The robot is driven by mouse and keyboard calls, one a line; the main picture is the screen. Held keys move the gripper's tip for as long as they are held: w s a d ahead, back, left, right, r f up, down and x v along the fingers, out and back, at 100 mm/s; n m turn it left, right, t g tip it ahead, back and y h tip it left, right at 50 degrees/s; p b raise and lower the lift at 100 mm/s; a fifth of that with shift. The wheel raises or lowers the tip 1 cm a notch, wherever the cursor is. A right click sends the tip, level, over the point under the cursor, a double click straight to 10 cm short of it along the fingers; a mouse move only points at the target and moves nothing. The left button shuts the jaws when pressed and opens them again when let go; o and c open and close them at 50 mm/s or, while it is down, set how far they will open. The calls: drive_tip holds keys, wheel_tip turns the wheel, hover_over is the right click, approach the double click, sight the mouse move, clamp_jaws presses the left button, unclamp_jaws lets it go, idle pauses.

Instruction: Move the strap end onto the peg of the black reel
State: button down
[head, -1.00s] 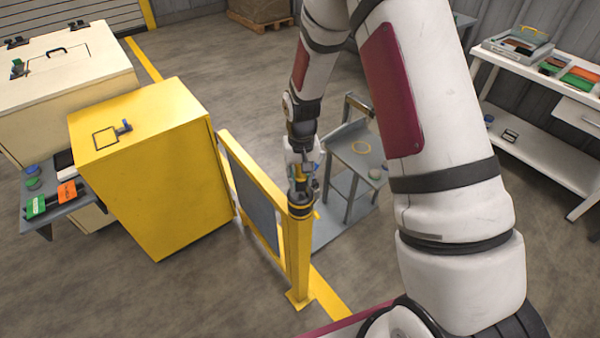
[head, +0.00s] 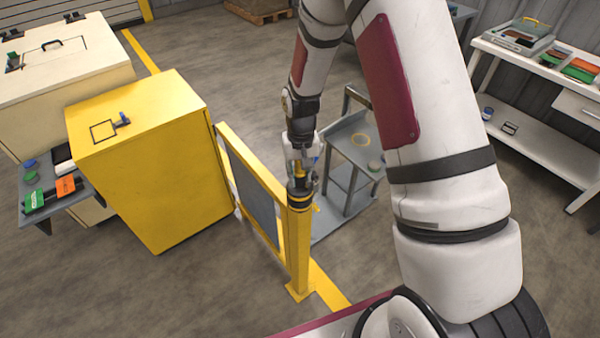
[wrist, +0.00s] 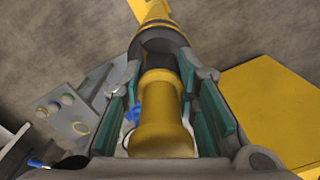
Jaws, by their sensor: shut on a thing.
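My gripper (head: 302,182) hangs straight down at the top of the yellow barrier post (head: 299,250) in the head view. In the wrist view its teal-padded fingers (wrist: 162,85) are shut on a yellow cylindrical piece (wrist: 161,128) with a wider rounded end. A dark grey section lies beyond the piece, followed by a dark and yellow collar. I cannot tell whether the piece is the strap end or whether it touches the post. I cannot make out the black reel or its peg.
A yellow cabinet (head: 150,180) stands left of the barrier panel (head: 252,190). A grey cart (head: 345,150) with a yellow ring (head: 360,140) on top stands just right of my gripper. A white workbench (head: 545,65) is at the far right. Floor is clear in front of the cabinet.

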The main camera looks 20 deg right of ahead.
drive_tip(key=shift+f, duration=0.3)
drive_tip(key=c, duration=1.2)
unclamp_jaws()
wheel_tip(320, 180, up, 12)
drive_tip(key=shift+r, duration=0.1)
drive_tip(key=s+r+n+t, duration=0.1)
drive_tip(key=s+r+t, duration=0.1)
drive_tip(key=s+r, duration=0.75)
drive_tip(key=s+r+t, duration=0.2)
drive_tip(key=s+r, duration=0.4)
drive_tip(key=r, duration=0.6)
drive_tip(key=shift+n+t, duration=0.4)
drive_tip(key=shift+t, duration=0.3)
drive_tip(key=s, duration=0.3)
drive_tip(key=s+r, duration=0.1)
drive_tip(key=s, duration=0.2)
drive_tip(key=s+r, duration=0.1)
drive_tip(key=s, duration=0.2)
drive_tip(key=shift+r, duration=0.1)
